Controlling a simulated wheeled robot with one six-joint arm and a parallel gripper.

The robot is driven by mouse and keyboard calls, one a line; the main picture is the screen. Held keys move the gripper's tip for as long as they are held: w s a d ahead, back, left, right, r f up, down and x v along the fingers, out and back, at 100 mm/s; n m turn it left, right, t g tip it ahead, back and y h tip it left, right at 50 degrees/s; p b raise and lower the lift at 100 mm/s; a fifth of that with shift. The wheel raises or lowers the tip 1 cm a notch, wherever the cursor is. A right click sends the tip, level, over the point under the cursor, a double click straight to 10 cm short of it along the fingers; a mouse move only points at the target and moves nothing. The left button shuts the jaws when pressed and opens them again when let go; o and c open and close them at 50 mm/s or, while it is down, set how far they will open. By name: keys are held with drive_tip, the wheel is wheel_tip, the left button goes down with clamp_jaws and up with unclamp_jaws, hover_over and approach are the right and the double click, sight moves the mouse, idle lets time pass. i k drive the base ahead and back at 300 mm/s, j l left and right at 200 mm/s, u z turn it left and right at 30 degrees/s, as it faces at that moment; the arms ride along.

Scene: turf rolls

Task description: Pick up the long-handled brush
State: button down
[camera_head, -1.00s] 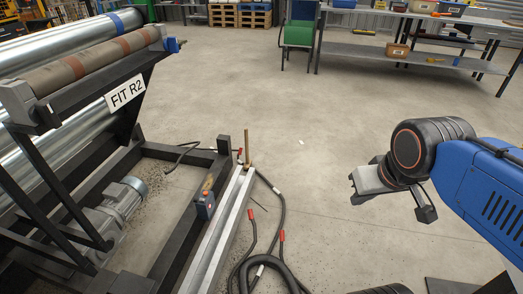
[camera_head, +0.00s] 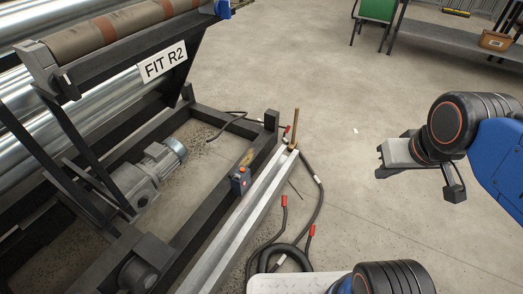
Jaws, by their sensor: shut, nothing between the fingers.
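A thin wooden stick (camera_head: 295,126) stands nearly upright at the far end of the pale metal rail, beside the black frame. It may be the brush's handle, but I cannot make out bristles at its foot. My gripper (camera_head: 416,170) hangs in the air at the right of the view, well to the right of the stick and apart from it. It is shut and holds nothing. Its fingertips are small and partly turned away.
The black roller frame with the FIT R2 sign (camera_head: 162,65) fills the left, with a grey motor (camera_head: 158,172). Black hoses (camera_head: 313,205) with red ends lie on the floor near the rail. A workbench (camera_head: 455,40) stands at the back right. The middle floor is clear.

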sight(293, 143)
drive_tip(key=u, duration=0.3)
drive_tip(key=i+l+u, duration=0.25)
drive_tip(key=u, duration=0.15)
drive_tip(key=i+l+u, duration=0.15)
drive_tip(key=l+u, duration=0.25)
drive_tip(key=l, duration=0.15)
drive_tip(key=i+l, duration=0.1)
drive_tip(key=l, duration=0.3)
drive_tip(key=i+l+u, duration=0.1)
drive_tip(key=l, duration=0.3)
drive_tip(key=i+l, duration=0.15)
drive_tip(key=l, duration=0.25)
drive_tip(key=i+l+u, duration=0.1)
drive_tip(key=l, duration=0.3)
drive_tip(key=i+l, duration=0.1)
drive_tip(key=l, duration=0.3)
